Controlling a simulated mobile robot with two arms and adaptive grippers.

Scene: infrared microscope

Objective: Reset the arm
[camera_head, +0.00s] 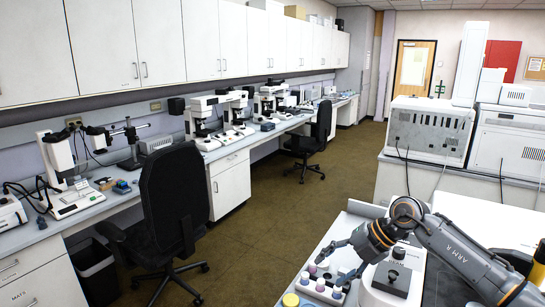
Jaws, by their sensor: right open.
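My right arm comes in from the lower right and bends over the white bench. My right gripper (333,265) is open at its end, pointing left and down. Its fingers are just above or beside a white rack of small bottles (318,290) with purple, white and dark tops. I see nothing held between the fingers, though the area is small and partly covered. A white instrument with a black knob (392,279) stands right of the gripper, below the forearm. My left gripper is not in view.
A yellow-topped container (290,300) stands at the bench's front left. A yellow and black object (538,268) is at the right edge. Large white instruments (428,130) stand on the bench behind. Black chairs (172,205) and a microscope counter (140,185) lie left, across open floor.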

